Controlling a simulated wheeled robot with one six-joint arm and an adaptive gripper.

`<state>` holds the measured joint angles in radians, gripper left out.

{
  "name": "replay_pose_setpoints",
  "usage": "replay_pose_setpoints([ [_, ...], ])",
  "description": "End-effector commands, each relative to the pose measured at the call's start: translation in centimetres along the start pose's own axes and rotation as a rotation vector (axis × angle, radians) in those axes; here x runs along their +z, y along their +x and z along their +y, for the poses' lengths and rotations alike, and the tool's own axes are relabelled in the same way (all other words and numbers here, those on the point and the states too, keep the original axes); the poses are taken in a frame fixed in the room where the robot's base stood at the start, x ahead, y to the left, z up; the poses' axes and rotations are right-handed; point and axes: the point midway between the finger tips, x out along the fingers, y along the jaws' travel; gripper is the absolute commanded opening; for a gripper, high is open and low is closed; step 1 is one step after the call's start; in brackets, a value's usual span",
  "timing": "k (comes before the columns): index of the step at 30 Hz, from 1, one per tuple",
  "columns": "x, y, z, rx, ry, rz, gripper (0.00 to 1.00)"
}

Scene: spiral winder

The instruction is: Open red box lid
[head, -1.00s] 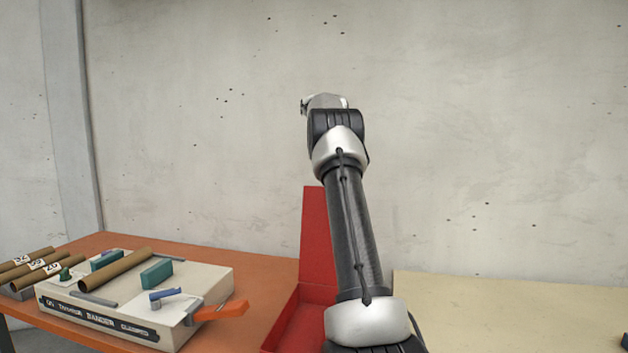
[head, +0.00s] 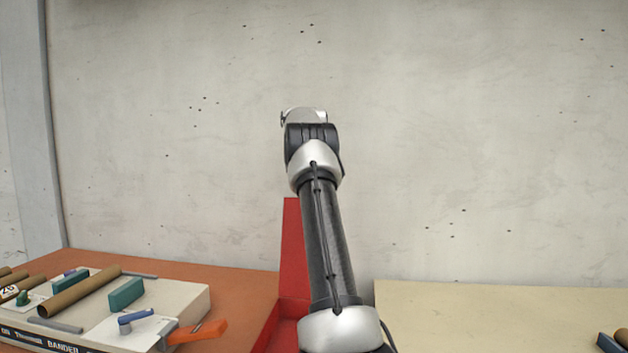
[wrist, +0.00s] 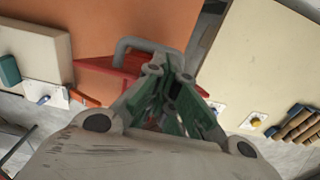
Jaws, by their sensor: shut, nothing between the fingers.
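The red box (head: 288,312) sits on the orange table, partly hidden behind my arm. Its red lid (head: 292,240) stands upright in the head view, open above the box. In the wrist view the red box (wrist: 108,70) lies below my gripper, with a grey looped handle (wrist: 133,42) beside it. My gripper (wrist: 168,82) is shut and empty, above the red part; whether it touches it I cannot tell. In the head view my fingers are hidden behind the raised arm.
On the left of the orange table (head: 225,285) stands a cream banding machine (head: 190,302) with brown tubes and an orange lever (head: 197,333). A pale table (head: 480,310) on the right is mostly clear. A concrete wall (head: 450,130) rises behind.

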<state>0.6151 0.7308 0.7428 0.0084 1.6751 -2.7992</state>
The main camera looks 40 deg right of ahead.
Motion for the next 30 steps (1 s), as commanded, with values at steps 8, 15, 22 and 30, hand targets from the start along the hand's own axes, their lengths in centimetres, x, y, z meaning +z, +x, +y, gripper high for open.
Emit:
replay_pose_setpoints([
  [8, 0.0, -5.2, 0.0, 0.006, -0.001, -0.02, 0.0],
  [15, 0.0, -6.8, -0.1, 0.007, 0.0, -0.029, 0.0],
  [22, -0.2, -7.4, -0.2, 0.007, 0.0, -0.032, 0.0],
  [30, -0.4, -7.8, 0.1, 0.008, 0.014, -0.036, 0.0],
])
